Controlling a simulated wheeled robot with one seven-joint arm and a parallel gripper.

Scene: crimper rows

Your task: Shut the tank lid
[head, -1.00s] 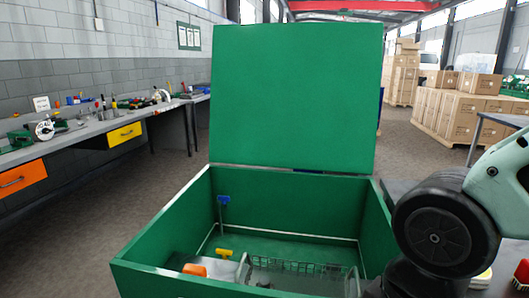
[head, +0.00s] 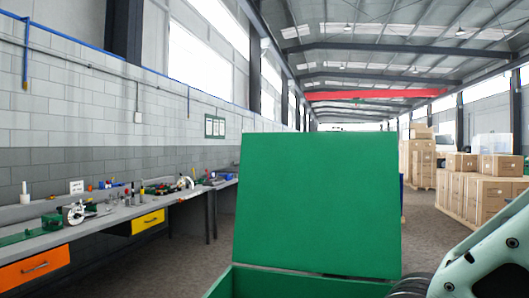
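The green tank lid (head: 316,203) stands open and upright, tilted slightly back, at the rear of the green tank (head: 300,284). Only the top of the tank's rear and left walls shows at the bottom edge of the head view. Part of my arm shows at the lower right, beside the tank. My gripper is not in view.
A long workbench (head: 118,216) with tools and orange and yellow drawers runs along the left wall. Stacked cardboard boxes (head: 480,197) stand at the back right. Bare floor shows between the bench and the tank.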

